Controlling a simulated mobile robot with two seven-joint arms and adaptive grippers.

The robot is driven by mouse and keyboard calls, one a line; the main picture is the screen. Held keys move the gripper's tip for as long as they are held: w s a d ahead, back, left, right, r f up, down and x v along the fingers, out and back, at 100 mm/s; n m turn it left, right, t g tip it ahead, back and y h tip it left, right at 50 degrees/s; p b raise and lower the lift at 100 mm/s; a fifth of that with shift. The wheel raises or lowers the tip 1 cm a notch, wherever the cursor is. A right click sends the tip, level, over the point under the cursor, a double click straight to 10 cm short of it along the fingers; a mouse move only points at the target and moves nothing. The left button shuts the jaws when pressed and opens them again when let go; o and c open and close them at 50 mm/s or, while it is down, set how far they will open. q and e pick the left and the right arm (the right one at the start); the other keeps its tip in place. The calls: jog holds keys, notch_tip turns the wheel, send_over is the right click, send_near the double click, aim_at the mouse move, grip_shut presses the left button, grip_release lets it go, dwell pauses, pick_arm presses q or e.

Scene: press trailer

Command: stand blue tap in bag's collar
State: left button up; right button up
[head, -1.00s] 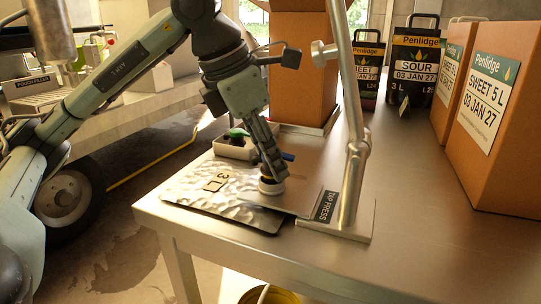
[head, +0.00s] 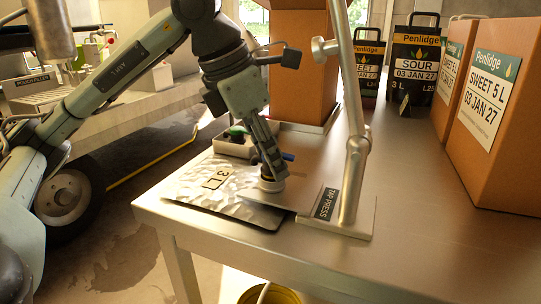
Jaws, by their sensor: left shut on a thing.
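The silver bag (head: 232,197), marked 3 L, lies flat near the table's front left corner. My left gripper (head: 268,172) points down right over the collar and is shut on the blue tap. Only a blue end of the tap (head: 288,157) shows, sticking out to the right of the fingers. The fingers hide the rest, so I cannot tell whether the tap sits in the collar or just above it. My right gripper is not in view.
The tap press (head: 350,180) stands just right of the collar, its post leaning close to my gripper. A tray with a green item (head: 237,133) lies behind the bag. Orange boxes (head: 497,125) and dark Penlidge pouches (head: 416,65) stand at the back right. The table's front right is clear.

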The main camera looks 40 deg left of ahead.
pick_arm(q)
jog(key=o, duration=0.9)
jog(key=shift+o, duration=0.2)
jog(key=v, duration=1.2)
